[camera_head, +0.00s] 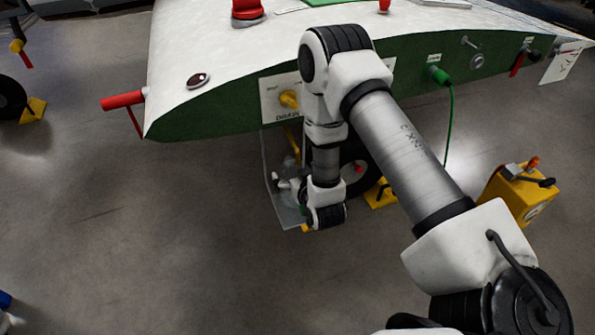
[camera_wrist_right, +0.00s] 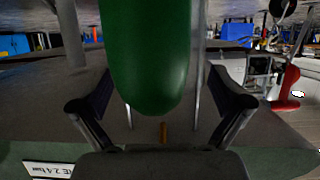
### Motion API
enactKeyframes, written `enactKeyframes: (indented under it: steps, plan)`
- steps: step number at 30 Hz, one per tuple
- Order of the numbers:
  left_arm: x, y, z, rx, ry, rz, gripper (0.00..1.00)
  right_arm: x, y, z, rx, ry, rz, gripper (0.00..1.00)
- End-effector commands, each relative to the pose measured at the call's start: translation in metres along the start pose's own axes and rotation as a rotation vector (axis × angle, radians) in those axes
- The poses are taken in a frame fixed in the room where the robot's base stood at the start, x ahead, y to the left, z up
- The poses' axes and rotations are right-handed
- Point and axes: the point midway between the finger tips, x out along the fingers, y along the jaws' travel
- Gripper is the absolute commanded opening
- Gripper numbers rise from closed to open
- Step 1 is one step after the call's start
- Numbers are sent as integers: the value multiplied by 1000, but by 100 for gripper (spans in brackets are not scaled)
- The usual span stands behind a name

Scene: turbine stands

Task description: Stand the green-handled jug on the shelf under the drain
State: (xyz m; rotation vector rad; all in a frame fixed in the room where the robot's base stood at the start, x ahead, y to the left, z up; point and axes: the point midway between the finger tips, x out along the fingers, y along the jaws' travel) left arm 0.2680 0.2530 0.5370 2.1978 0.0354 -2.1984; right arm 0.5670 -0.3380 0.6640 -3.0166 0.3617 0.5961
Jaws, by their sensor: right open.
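The drain (camera_head: 289,99) is a yellow fitting on a pale plate marked DRAIN, on the wing's green edge. The clear shelf (camera_head: 284,212) hangs below it. My right arm reaches down in front of the shelf and hides much of it. In the right wrist view, the jug's green handle (camera_wrist_right: 148,60) fills the upper middle. My right gripper (camera_wrist_right: 160,90) is open, with one finger on each side of the handle and visible gaps between. The jug's body is hard to make out in the head view. My left gripper is out of view.
The white-topped wing (camera_head: 220,65) overhangs the shelf. A red bar (camera_head: 123,100) sticks out at its left end. A green cable (camera_head: 450,110) hangs at the right, above a yellow box (camera_head: 519,194). A wheel (camera_head: 352,178) stands behind my arm.

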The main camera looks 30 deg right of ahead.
Motion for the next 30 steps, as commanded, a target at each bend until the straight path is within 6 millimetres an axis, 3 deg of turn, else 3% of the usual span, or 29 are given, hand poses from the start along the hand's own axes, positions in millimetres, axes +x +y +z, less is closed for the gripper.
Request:
enactKeyframes:
  steps: [5, 13, 15, 20, 23, 25, 27, 30]
  plan:
    - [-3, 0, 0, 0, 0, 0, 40, -25, 0, -1, 0, -4, 0, 100]
    - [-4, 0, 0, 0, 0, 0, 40, -94, 0, 0, -1, -5, -1, 100]
    - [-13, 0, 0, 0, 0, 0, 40, -108, 0, -3, -2, -4, 0, 100]
    - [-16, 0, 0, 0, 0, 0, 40, -121, -1, 8, -3, -41, -5, 100]
    - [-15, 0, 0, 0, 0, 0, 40, -125, -7, 52, -20, -226, -26, 100]
    - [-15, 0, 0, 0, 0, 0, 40, -138, -12, 99, -44, -438, -50, 100]
    - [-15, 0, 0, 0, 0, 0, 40, -163, -16, 146, -79, -670, -77, 100]
    - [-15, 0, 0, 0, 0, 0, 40, -205, -16, 195, -128, -958, -106, 100]
